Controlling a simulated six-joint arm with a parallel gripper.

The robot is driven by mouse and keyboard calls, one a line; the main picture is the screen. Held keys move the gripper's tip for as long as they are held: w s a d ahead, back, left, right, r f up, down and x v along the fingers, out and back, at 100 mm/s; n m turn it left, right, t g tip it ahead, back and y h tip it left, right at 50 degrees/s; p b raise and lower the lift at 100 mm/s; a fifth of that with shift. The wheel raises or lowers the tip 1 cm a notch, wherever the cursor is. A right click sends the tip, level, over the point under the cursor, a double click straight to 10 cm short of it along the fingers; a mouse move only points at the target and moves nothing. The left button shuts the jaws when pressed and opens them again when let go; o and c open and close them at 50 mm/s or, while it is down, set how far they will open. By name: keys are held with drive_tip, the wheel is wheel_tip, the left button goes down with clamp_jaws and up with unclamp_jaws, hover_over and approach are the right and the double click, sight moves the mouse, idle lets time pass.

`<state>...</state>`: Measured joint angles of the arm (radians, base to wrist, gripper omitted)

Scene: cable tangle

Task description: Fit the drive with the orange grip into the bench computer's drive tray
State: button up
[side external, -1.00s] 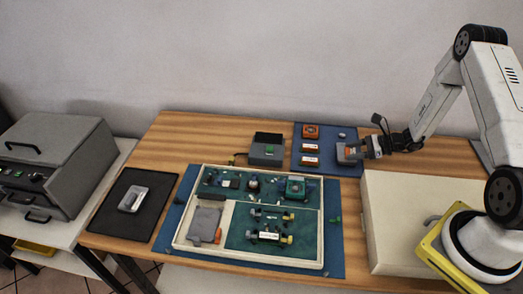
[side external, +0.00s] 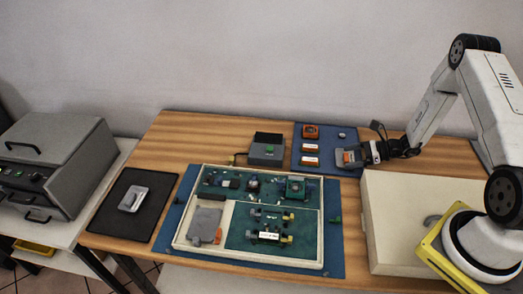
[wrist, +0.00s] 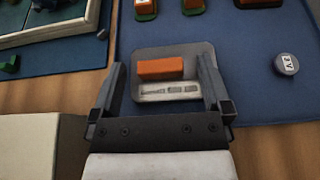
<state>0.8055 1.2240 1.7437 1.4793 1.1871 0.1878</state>
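The drive with the orange grip (wrist: 160,69) lies on the blue mat; it is a light grey plate with a label strip. It also shows in the side view (side external: 346,163). My gripper (wrist: 163,80) is open, with one finger on each side of the orange grip and gaps between; it also shows in the side view (side external: 362,155). Whether the fingers touch the drive's plate is unclear. The bench computer (side external: 177,241) is a shallow cream case with green boards. A grey slab (side external: 205,222) with an orange piece at its corner sits in its left compartment.
Several small orange parts (side external: 310,148) and a round grey part (wrist: 286,64) lie on the blue mat (wrist: 262,100). A grey box (side external: 266,153) stands behind the computer. A cream box (side external: 420,205) is at right; a black mat (side external: 112,215) is at left.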

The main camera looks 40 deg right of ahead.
drive_tip(key=shift+d, duration=0.1)
drive_tip(key=shift+v, duration=3.85)
drive_tip(key=shift+s, duration=0.1)
drive_tip(key=shift+d, duration=0.15)
drive_tip(key=shift+x, duration=1.35)
drive_tip(key=shift+x, duration=2.55)
